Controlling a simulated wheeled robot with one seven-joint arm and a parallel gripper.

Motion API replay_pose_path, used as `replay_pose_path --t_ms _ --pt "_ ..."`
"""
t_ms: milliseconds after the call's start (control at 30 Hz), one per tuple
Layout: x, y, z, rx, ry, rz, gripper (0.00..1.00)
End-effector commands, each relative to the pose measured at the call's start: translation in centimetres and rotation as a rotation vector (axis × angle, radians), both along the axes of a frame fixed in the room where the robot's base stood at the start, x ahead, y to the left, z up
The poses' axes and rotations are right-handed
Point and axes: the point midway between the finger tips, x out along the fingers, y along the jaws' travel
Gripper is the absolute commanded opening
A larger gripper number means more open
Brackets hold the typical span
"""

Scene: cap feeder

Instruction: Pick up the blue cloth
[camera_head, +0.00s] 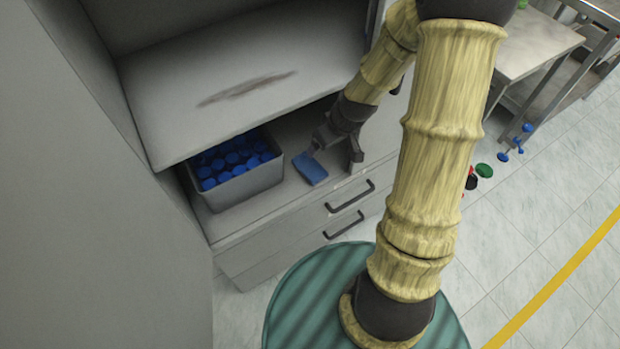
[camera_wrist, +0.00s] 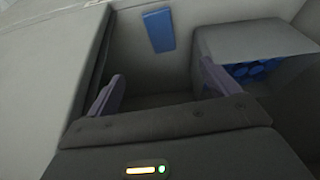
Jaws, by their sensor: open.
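The blue cloth (camera_head: 310,168) lies flat as a small folded rectangle on the lower shelf, to the right of the grey bin in the head view. It also shows in the wrist view (camera_wrist: 159,30), ahead of the fingers near the top centre. My gripper (camera_head: 338,160) is open and empty, with its two fingers apart in the wrist view (camera_wrist: 163,88). In the head view it is just right of the cloth and close to it. I cannot tell whether a finger touches the cloth there; in the wrist view the cloth lies clear beyond the fingertips.
A grey bin (camera_head: 246,187) full of blue caps (camera_head: 232,158) stands left of the cloth. An upper shelf (camera_head: 240,85) with a dark smear overhangs the lower one at the back. Drawers with dark handles (camera_head: 350,196) are below. Caps lie on the floor at right.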

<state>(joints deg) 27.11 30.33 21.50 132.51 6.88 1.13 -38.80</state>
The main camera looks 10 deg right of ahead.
Motion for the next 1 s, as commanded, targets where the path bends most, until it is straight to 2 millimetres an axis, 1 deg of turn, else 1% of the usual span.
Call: replay_pose_path --t_ms 33,100,200,467,567,667,1000 --pt "0.4 -0.3 -2.2 0.008 -0.008 0.006 0.87" --pt "1.0 -0.5 -3.1 0.011 -0.021 0.017 0.87" --pt "1.2 -0.5 -3.4 0.013 -0.028 0.025 0.87" --pt "1.3 -0.5 -3.2 0.011 -0.029 0.027 0.87" --pt "1.3 -0.5 -3.4 0.013 -0.027 0.026 0.87" --pt "1.6 -0.3 -4.3 0.014 -0.028 0.027 0.87" --pt "3.4 0.5 -9.1 0.013 -0.026 0.027 0.87"
